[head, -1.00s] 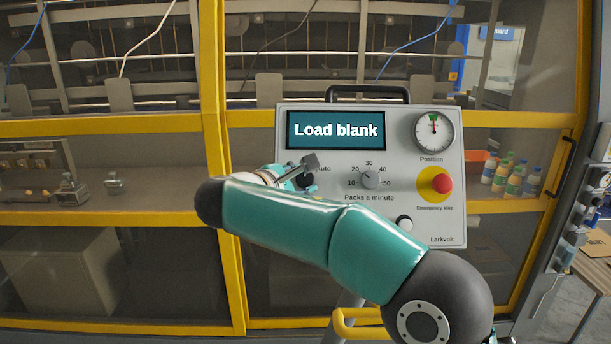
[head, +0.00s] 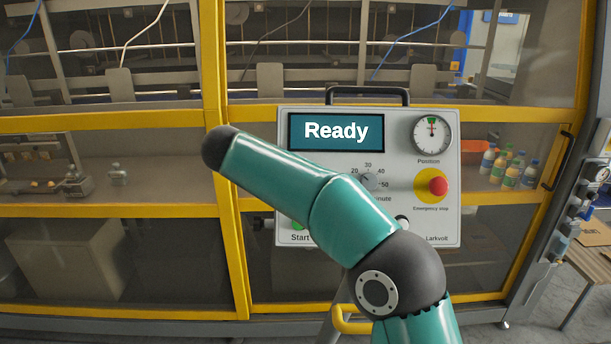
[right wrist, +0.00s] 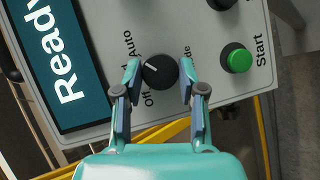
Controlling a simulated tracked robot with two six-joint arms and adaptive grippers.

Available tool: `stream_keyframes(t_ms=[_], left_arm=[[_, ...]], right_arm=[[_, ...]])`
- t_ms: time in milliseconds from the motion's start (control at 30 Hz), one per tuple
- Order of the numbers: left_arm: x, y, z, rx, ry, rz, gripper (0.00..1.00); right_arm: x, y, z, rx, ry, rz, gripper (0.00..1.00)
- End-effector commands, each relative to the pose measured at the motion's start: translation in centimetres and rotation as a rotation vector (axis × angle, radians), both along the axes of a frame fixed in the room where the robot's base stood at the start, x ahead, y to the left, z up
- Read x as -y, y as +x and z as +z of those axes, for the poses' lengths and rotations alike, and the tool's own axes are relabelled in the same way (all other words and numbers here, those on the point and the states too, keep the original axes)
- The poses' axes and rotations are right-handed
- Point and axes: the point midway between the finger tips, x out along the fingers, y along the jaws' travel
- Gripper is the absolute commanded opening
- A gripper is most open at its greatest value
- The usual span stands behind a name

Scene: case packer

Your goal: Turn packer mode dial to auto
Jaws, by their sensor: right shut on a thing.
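The black mode dial (right wrist: 160,71) sits between the two fingers of my right gripper (right wrist: 160,80) in the right wrist view, and the gripper is shut on it. Its white pointer line slants up and left in that view, toward the side of the Auto label. The Off label is below it, and a finger partly covers another label. In the head view my right arm hides the dial and gripper. The screen (head: 335,132) of the grey control panel (head: 400,122) reads Ready. My left gripper is not in view.
The green start button (right wrist: 238,60) is close to the right finger, with a black knob above it. The head view shows the speed knob (head: 369,181), red emergency stop (head: 438,186) and position gauge (head: 432,133). Yellow-framed machine doors stand behind the panel.

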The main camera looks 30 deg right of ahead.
Motion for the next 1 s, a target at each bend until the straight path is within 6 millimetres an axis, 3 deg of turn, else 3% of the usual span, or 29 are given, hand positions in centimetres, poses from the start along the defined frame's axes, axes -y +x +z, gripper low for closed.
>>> stream_keyframes(t_ms=[567, 600, 700, 733, 1000], left_arm=[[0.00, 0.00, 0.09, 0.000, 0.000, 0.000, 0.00], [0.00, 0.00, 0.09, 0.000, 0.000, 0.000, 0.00], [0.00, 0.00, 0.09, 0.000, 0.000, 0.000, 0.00], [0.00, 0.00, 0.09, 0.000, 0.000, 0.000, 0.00], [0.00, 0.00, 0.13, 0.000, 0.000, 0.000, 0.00]], right_arm=[[-0.01, -0.20, -0.63, 0.001, 0.033, -0.025, 0.05], [-0.01, -0.21, -0.63, 0.000, 0.033, -0.026, 0.45], [0.01, -0.19, -0.57, 0.002, 0.032, -0.026, 0.61], [0.01, -0.18, -0.52, 0.004, 0.032, -0.025, 0.65], [-0.03, -0.11, -0.26, 0.010, 0.031, -0.022, 0.65]])
